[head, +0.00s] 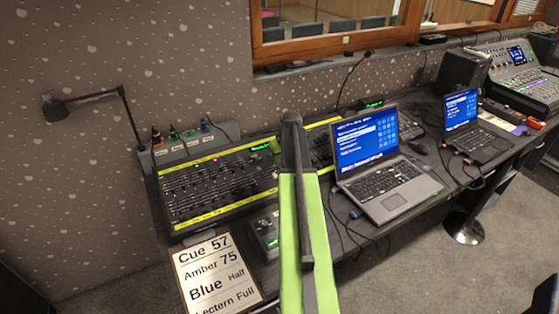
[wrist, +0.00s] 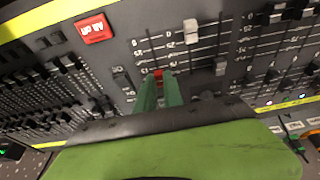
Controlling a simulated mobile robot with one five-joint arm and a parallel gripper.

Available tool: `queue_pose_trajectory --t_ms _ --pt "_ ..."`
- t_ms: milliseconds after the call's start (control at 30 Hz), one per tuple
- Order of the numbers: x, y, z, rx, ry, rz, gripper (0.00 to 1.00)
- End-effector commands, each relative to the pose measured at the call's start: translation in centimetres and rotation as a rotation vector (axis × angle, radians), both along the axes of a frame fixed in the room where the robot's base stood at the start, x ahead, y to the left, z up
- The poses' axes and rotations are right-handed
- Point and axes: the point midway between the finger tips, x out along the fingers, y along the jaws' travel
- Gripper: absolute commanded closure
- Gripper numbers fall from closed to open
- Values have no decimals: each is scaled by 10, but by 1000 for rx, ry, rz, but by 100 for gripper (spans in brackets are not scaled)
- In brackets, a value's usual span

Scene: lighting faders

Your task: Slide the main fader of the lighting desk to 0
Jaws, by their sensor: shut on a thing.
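The lighting desk (head: 218,186) is a black panel of fader rows with yellow-green edge strips, on the table in the head view. My green arm covers its right part there. In the wrist view the desk appears upside down. My gripper (wrist: 161,80) has its green fingers down at the panel, shut on a small red fader cap (wrist: 159,73), of which only a bit shows between the tips. The cap sits on a scale-marked track. A white fader cap (wrist: 190,31) and a grey one (wrist: 220,68) stand on neighbouring tracks. The track labels are too small to read surely.
A laptop (head: 384,170) stands right of my arm, with a second laptop (head: 473,125) beyond. A cue sign (head: 215,275) lies in front; a lamp (head: 90,100) is at left.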

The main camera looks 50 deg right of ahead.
Motion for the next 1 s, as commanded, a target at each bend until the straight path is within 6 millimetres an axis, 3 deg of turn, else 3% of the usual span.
queue_pose_trajectory --t_ms 1000 --pt "-49 15 -5 2 1 -1 100"
